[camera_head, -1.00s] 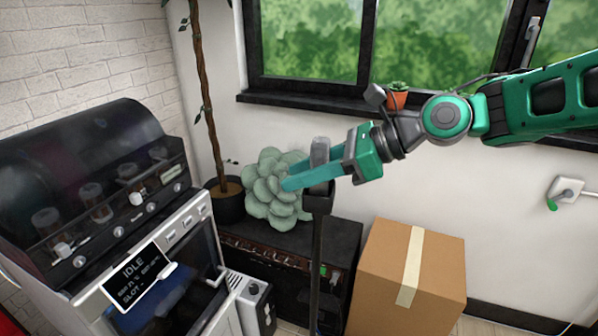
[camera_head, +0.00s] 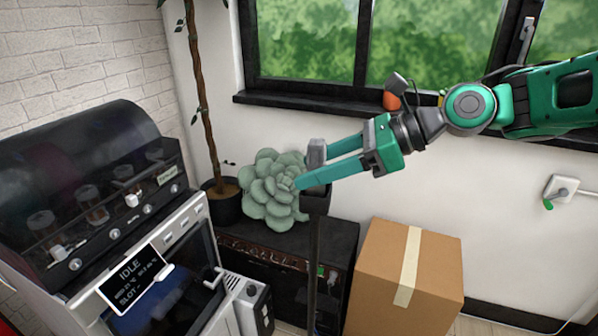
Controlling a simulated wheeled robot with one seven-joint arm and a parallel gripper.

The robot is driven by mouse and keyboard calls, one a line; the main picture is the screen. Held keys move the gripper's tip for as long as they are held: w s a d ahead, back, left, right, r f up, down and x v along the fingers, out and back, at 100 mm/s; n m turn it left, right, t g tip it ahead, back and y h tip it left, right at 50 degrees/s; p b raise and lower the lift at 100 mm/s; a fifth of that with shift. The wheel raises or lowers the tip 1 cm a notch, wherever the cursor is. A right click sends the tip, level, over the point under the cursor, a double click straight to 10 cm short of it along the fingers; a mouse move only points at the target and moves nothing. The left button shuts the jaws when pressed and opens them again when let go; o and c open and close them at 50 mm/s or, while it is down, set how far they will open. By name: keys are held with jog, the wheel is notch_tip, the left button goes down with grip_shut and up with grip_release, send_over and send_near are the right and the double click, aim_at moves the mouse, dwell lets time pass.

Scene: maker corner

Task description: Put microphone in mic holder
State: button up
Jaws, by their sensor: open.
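The microphone (camera_head: 316,152) is a grey, upright, short body. Its lower part is hidden by a finger and by the black mic holder (camera_head: 316,203), a cup on top of a thin dark pole (camera_head: 313,255). The microphone appears to stand in the holder; how deep it sits cannot be seen. My gripper (camera_head: 312,168) is open, reaching in from the right with two long teal fingers. One finger tip ends behind or beside the microphone, the other passes in front of it just above the holder. Whether either finger touches it cannot be told.
A pale green succulent (camera_head: 268,190) sits close behind the fingertips on a dark cabinet (camera_head: 285,244). A cardboard box (camera_head: 405,278) stands to the right. A black-and-silver machine (camera_head: 100,200) fills the left. The window sill (camera_head: 300,107) holds a small potted cactus, mostly hidden by my arm.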

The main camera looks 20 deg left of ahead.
jog(key=v, duration=0.8)
jog(key=shift+d, duration=0.15)
jog(key=w+d+f+n+t+h, duration=0.15)
jog(key=d+f+n+h, duration=0.35)
jog(key=d, duration=0.8)
jog(key=w+d+f+t+h, duration=0.1)
jog(key=d+f+t+h, duration=0.15)
jog(key=d+f, duration=0.75)
jog(key=s+d+f+n+g+h, duration=0.1)
jog(key=s+d+f+n+h, duration=0.1)
jog(key=s+d, duration=0.9)
jog(key=s+d+f+n+g+h, duration=0.2)
jog(key=s+d+n, duration=0.1)
jog(key=s+d, duration=0.8)
jog(key=shift+d+f+n, duration=0.25)
jog(key=shift+f+n, duration=0.05)
jog(key=shift+f, duration=0.05)
jog(key=shift+s+h, duration=0.15)
jog(key=shift+h, duration=0.1)
